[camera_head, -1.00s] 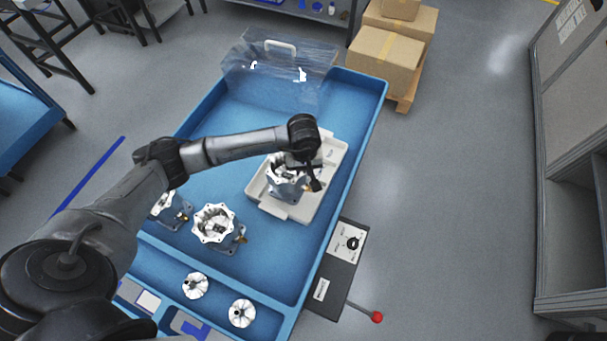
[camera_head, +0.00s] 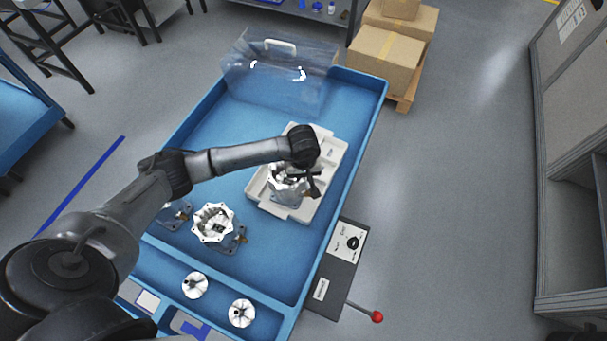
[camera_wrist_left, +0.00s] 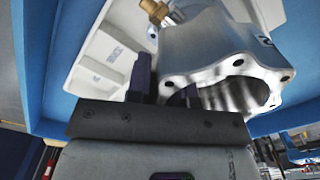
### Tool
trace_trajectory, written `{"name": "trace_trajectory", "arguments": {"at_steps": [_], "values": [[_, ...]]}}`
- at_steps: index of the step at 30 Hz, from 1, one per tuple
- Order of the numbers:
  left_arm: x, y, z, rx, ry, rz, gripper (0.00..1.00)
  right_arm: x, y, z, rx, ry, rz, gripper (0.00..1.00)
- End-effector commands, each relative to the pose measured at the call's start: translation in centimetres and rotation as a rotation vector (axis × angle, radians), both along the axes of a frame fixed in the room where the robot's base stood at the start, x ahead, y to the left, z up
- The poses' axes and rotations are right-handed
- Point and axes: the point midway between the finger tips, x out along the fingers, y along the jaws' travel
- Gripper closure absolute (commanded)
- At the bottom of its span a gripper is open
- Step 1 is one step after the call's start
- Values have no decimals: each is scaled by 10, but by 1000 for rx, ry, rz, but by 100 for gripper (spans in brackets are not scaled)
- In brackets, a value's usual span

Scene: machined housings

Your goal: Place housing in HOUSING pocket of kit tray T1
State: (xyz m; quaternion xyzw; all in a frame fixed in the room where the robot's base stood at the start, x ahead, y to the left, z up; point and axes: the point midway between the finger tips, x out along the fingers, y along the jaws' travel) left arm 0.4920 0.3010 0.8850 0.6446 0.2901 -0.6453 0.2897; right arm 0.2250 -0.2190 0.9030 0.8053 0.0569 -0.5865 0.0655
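The housing (camera_head: 287,188), a silver machined body with a scalloped bolt flange and a wide bore, is upright at the kit tray (camera_head: 303,212), a pale tray on the blue bench. My left gripper (camera_head: 312,181) is at the housing's upper rim. In the left wrist view, the housing (camera_wrist_left: 205,50) fills the upper right, and the dark gripper fingers (camera_wrist_left: 163,88) are on either side of its rim wall. A brass fitting (camera_wrist_left: 155,10) shows on its side. The pocket floor under the housing is hidden. My right gripper is out of view.
Another housing (camera_head: 213,223) stands on the bench left of the tray, and one more (camera_head: 176,212) is partly hidden by my arm. Two small silver parts (camera_head: 195,285) (camera_head: 242,313) lie in the front trough. A clear cover (camera_head: 280,75) stands at the back.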

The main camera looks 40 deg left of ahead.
Motion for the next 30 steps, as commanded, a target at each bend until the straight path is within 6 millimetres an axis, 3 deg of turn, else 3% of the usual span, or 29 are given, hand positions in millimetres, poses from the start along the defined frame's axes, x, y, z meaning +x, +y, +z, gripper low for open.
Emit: {"name": "trace_trajectory", "arguments": {"at_steps": [7, 17, 20, 30], "values": [[0, 0, 1, 0, 0, 0, 55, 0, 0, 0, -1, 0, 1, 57], [0, 0, 6, -1, -1, 1, 55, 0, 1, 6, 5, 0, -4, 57], [1, 1, 17, 1, -3, 1, 55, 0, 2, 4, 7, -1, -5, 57], [1, 1, 80, 2, -5, 0, 55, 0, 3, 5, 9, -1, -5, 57]]}}
